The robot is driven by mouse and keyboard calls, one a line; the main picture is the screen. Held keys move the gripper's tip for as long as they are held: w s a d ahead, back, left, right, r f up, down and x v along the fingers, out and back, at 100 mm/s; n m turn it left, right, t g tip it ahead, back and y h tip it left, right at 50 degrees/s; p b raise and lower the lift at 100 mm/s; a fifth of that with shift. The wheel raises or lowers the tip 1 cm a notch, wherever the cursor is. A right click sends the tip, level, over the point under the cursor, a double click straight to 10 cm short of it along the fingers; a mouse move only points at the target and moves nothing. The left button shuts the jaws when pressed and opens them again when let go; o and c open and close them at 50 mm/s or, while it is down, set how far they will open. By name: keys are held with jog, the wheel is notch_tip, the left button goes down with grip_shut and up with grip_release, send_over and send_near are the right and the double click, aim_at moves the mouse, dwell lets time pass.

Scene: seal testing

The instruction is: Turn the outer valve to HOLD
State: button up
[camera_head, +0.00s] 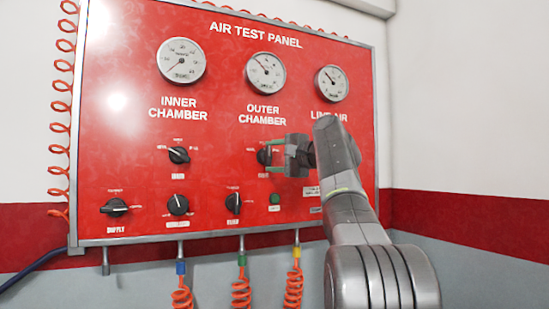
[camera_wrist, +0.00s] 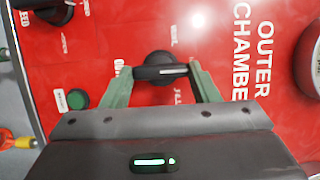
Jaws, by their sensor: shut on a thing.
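The outer valve is a black knob with a white line on its handle, below the OUTER CHAMBER lettering on the red air test panel (camera_head: 232,220). In the wrist view the knob (camera_wrist: 160,72) sits between the two green fingers of my gripper (camera_wrist: 161,76), which are shut on its handle. In the head view my gripper (camera_head: 272,153) reaches the outer valve (camera_head: 263,156) from the right and covers part of it. The small position labels around the knob are partly hidden and too blurred to read, so I cannot tell its setting.
The inner chamber knob (camera_head: 179,155) is to the left. Lower knobs include the supply knob (camera_head: 114,207), a middle knob (camera_head: 178,205) and another (camera_head: 233,203). A green button (camera_head: 274,198) sits just below my gripper. Gauges (camera_head: 266,71) are above; coiled hoses (camera_head: 241,290) hang below.

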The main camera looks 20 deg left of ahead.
jog(key=shift+f, duration=0.1)
jog(key=o, duration=1)
jog(key=b+v, duration=0.3)
jog(key=v, duration=1.1)
jog(key=shift+b, duration=0.4)
jog(key=shift+a, duration=0.1)
